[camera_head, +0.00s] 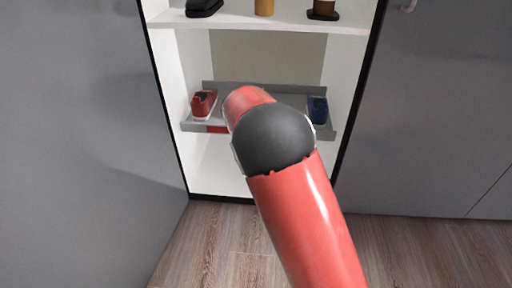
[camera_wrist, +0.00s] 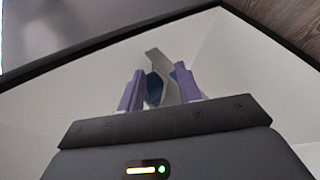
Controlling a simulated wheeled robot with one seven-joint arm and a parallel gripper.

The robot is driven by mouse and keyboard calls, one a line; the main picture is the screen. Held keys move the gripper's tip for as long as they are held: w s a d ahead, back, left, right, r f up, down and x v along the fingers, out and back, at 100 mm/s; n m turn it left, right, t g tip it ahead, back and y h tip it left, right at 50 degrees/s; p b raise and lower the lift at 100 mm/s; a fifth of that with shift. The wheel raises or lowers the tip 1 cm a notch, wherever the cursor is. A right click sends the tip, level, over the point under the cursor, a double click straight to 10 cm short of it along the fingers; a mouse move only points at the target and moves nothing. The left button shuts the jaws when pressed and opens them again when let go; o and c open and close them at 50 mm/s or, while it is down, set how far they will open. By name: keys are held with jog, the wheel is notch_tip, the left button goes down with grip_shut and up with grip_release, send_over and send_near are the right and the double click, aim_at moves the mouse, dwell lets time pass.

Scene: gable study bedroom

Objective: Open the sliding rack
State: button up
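The sliding rack (camera_head: 326,133) is a grey shelf low inside the open white cabinet. A red shoe (camera_head: 203,104) stands on its left end and a blue shoe (camera_head: 317,109) on its right end. My arm covers the rack's middle, and my gripper is hidden behind it in the head view. In the wrist view, my gripper (camera_wrist: 159,90) has its two purple-grey fingers apart. A grey strip of the rack (camera_wrist: 157,59) and dark blue shoe parts show between and beyond the fingers. I cannot tell whether the fingers touch the rack.
A white shelf (camera_head: 270,26) above the rack holds dark shoes (camera_head: 204,8) and a tan item (camera_head: 264,7). Grey panels (camera_head: 430,120) flank the cabinet, with black edges around the opening. The wooden floor (camera_head: 215,240) in front is clear.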

jog(key=w+a+f+n+t+h+b, duration=0.1)
jog(key=w+a+f+n+t, duration=0.15)
jog(key=a+f, duration=0.45)
jog(key=w+a+f+n+t+h+b, duration=0.25)
jog(key=a+f+t, duration=0.2)
jog(key=a, duration=0.45)
jog(key=shift+y, duration=0.55)
jog(key=x, duration=0.7)
jog(key=shift+w+d+f, duration=0.1)
jog(key=shift+w+f, duration=0.05)
jog(key=shift+w, duration=0.25)
jog(key=shift+g, duration=0.3)
grip_shut()
